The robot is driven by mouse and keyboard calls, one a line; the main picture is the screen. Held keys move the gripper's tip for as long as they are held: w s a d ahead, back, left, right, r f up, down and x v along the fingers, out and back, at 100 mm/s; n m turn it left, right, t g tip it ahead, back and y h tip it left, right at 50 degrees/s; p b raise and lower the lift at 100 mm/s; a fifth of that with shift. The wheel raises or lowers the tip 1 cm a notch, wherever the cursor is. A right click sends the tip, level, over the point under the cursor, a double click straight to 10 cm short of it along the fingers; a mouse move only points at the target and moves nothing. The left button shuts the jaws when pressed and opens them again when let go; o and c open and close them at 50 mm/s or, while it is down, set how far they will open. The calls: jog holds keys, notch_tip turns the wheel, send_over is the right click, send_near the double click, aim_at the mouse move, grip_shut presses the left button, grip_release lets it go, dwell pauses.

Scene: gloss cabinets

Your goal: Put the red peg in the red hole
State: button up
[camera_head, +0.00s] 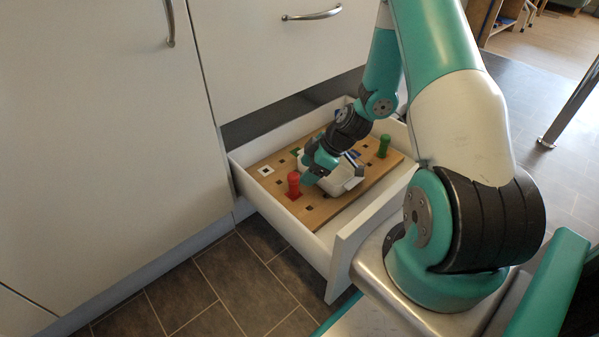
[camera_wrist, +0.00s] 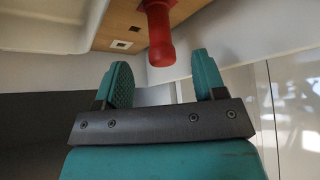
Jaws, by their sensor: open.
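The red peg (camera_head: 293,184) stands upright on the wooden peg board (camera_head: 318,211) inside the open drawer, near its front left. Red shows around its foot, but I cannot tell whether it sits in the red hole. My gripper (camera_head: 312,174) is just right of the peg in the head view. In the wrist view my gripper (camera_wrist: 162,78) is open, with its two fingers apart. The red peg (camera_wrist: 160,40) shows in the gap between the fingertips, its rounded end toward me, and neither finger appears to touch it.
A green peg (camera_head: 383,146) stands at the board's right. A white-marked hole (camera_head: 266,170) lies at the left. The drawer's walls (camera_head: 284,222) surround the board, and a cabinet front (camera_head: 270,45) rises above.

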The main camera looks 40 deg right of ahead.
jog(key=p+v, duration=0.4)
jog(key=v, duration=0.7)
jog(key=shift+d+r, duration=0.15)
jog(key=shift+r, duration=0.15)
jog(key=a+r+g+p, duration=0.3)
jog(key=a+r+p, duration=0.2)
jog(key=a+r, duration=1.4)
jog(key=s+a+r+m+g+p, duration=0.1)
jog(key=s+a+r, duration=0.5)
jog(key=s, duration=0.2)
jog(key=s+a+r+m+g+p, duration=0.1)
jog(key=s+a+r+p, duration=0.1)
jog(key=s+a+r, duration=0.45)
notch_tip(320, 180, up, 37)
jog(key=d+p, duration=0.1)
jog(key=p, duration=3.6)
jog(key=shift+s+d+r+h, duration=0.2)
jog(key=shift+s+r+h, duration=0.05)
jog(key=shift+s+h, duration=0.1)
jog(key=shift+c, duration=0.2)
